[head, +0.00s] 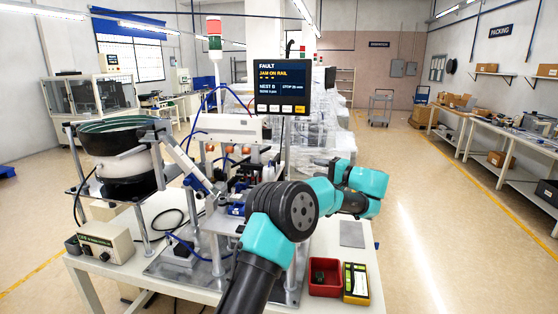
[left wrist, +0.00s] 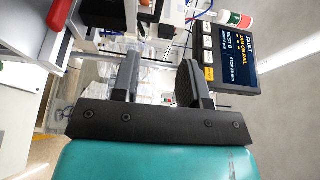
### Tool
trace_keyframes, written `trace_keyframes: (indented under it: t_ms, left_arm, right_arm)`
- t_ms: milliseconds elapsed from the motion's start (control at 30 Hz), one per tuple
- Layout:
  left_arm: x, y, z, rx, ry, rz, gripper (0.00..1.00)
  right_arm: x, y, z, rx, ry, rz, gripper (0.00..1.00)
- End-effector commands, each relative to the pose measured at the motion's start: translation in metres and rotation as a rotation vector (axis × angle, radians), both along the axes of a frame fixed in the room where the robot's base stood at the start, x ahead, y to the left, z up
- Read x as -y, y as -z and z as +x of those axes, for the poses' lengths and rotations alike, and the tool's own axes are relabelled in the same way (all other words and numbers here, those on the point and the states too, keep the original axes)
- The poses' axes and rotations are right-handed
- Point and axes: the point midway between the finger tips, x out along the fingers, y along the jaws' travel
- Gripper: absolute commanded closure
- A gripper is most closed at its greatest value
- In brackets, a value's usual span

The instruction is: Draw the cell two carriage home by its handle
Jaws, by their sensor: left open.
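In the left wrist view my left gripper (left wrist: 158,85) is open, with nothing between its two dark fingers. In the head view my teal and black arm (head: 290,208) reaches across the right part of the feeder station, and I cannot make out its fingers. A red rounded grip-like piece (left wrist: 60,13) shows at the top left of the left wrist view, apart from the fingers. I cannot tell whether it is the carriage handle. I cannot pick out the cell two carriage; my arm hides part of the station. My right gripper is not in view.
A bowl feeder (head: 118,140) stands at the left, with a controller box (head: 106,241) in front. A screen (head: 282,89) reads fault, jam on rail. A red bin (head: 324,277) and a yellow-black case (head: 356,282) lie at the table's front right. The grey plate (head: 352,234) is bare.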

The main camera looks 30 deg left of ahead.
Motion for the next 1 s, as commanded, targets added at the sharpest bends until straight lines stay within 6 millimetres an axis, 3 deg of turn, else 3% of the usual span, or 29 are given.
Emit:
trace_keyframes:
  t_ms: [267, 1000]
  left_arm:
    - [-0.027, 0.0, 0.002, 0.001, -0.002, -0.001, 0.6]
    - [-0.149, 0.0, 0.013, 0.0, -0.002, -0.001, 0.6]
  right_arm:
    - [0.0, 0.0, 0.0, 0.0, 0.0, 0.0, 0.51]
    - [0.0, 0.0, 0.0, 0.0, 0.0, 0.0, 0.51]
